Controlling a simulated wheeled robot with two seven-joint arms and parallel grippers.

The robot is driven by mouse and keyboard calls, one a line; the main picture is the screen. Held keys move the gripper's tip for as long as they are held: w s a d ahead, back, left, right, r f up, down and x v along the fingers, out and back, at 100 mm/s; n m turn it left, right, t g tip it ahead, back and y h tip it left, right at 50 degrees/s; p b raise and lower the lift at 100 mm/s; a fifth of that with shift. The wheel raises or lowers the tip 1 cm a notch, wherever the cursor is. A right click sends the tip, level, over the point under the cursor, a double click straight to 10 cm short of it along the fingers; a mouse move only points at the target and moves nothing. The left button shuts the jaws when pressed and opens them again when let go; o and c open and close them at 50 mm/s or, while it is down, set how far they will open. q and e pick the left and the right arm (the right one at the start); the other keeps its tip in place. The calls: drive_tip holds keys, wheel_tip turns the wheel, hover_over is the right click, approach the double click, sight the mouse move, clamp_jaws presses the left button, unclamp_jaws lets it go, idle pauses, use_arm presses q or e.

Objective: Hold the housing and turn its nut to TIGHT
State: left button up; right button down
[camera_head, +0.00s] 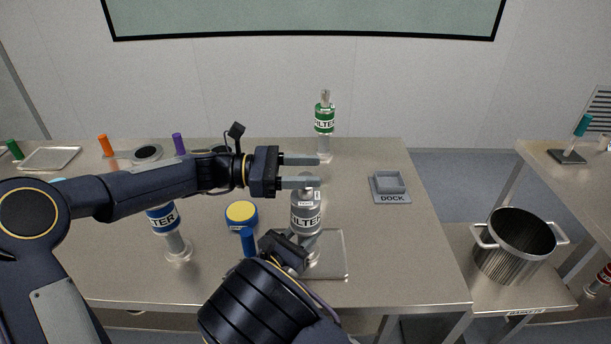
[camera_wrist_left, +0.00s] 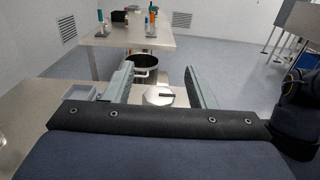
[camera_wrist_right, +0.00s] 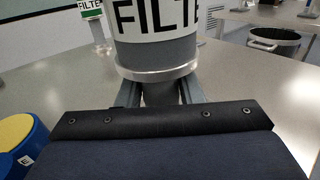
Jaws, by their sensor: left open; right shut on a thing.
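The grey filter housing (camera_head: 306,218) stands upright on a metal stem over a square metal plate, with "FILTER" on its band. A small white label (camera_head: 306,195) sits near its top; its text is too small to read. My right gripper (camera_wrist_right: 160,92) is shut on the narrow neck under the housing's lower rim. My left gripper (camera_head: 318,171) is open, its two fingers pointing right, level with the housing's top in the head view. The nut at the top is largely hidden behind the lower finger. I cannot tell whether the fingers are around it or in front of it.
A blue filter housing (camera_head: 163,218) stands left, a green one (camera_head: 324,118) behind. A yellow-topped blue tub (camera_head: 241,214) is close to my right gripper. The grey dock (camera_head: 391,188) is on the right, with clear table around it. A steel pot (camera_head: 513,245) stands beyond the table's right edge.

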use_arm(q)
wheel_tip(320, 180, up, 8)
drive_tip(key=shift+r, duration=0.2)
idle(0.3)
use_arm(e)
drive_tip(key=c, duration=0.9)
unclamp_jaws()
drive_tip(key=v, duration=1.2)
